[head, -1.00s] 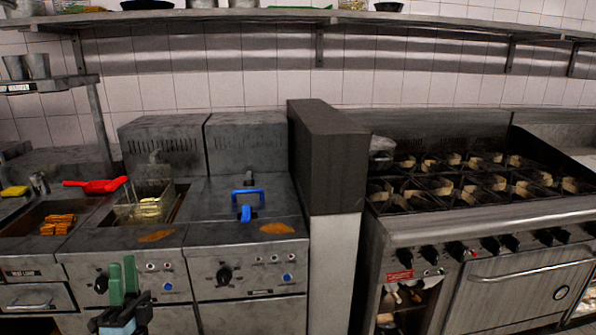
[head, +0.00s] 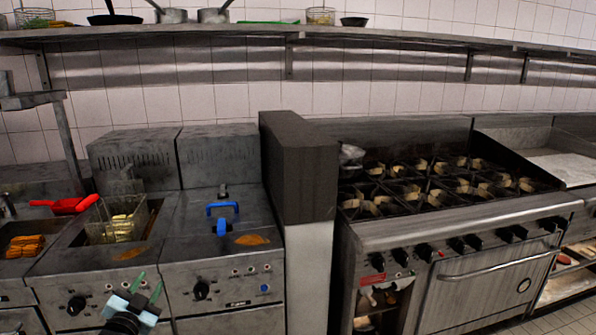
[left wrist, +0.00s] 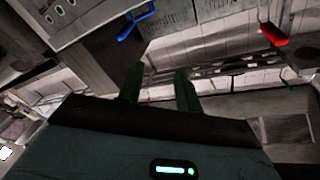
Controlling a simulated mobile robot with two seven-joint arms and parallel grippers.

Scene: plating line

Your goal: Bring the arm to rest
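My left gripper (head: 147,286) is low in the head view, in front of the fryer fronts. Its two green fingers are tilted and stand apart with nothing between them. In the left wrist view the dark green fingers of my left gripper (left wrist: 160,80) are also apart and empty. The wrist picture is strongly tilted, with a blue handle (left wrist: 130,25) and a red handle (left wrist: 274,34) beyond the fingers. My right gripper is in neither view.
A fryer basket with fries (head: 117,226) sits in the left fryer; a red handle (head: 66,205) lies left of it. A blue handle (head: 221,215) sits on the right fryer. A dark partition (head: 300,170) separates the fryers from the burner range (head: 455,225). Floor shows at lower right.

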